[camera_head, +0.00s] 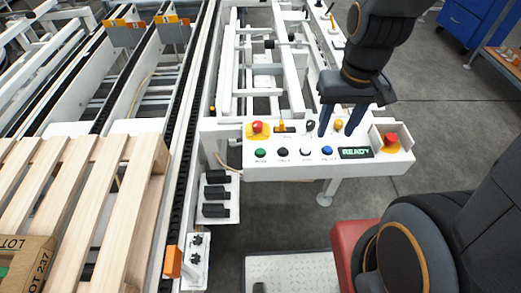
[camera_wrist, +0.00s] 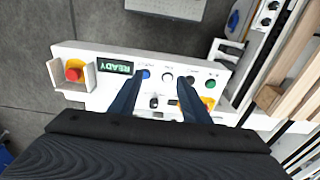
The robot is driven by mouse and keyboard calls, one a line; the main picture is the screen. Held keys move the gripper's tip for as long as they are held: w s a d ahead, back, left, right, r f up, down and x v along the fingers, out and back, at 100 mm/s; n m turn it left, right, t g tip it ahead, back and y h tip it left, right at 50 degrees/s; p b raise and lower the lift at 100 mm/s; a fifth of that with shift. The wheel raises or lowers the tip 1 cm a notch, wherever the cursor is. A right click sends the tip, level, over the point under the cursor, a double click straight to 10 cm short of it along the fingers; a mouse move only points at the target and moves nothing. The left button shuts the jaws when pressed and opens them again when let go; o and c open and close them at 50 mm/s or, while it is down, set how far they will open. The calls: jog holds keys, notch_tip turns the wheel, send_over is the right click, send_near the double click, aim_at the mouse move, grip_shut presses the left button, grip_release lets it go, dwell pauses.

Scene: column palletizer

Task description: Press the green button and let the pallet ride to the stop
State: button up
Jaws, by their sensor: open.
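The green button (camera_head: 261,153) is at the left end of the front row on the white control panel (camera_head: 350,171); it also shows in the wrist view (camera_wrist: 211,84). My gripper (camera_head: 330,133) is open and empty above the right part of the panel, right of the green button. In the wrist view its two fingers (camera_wrist: 158,102) reach over the panel, with the green button just outside the right finger. The wooden pallet (camera_head: 85,190) lies on the chain conveyor at the left, with a carton (camera_head: 22,262) on it. I cannot make out the stop.
Black, white and blue (camera_head: 327,151) buttons share the row, beside a display reading READY (camera_head: 356,153). Red emergency buttons sit on yellow bases at the panel's back left (camera_head: 257,127) and right end (camera_head: 390,140). Conveyor rails (camera_head: 195,90) run left of the panel. Grey floor is open at right.

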grip_shut()
dwell(1.6)
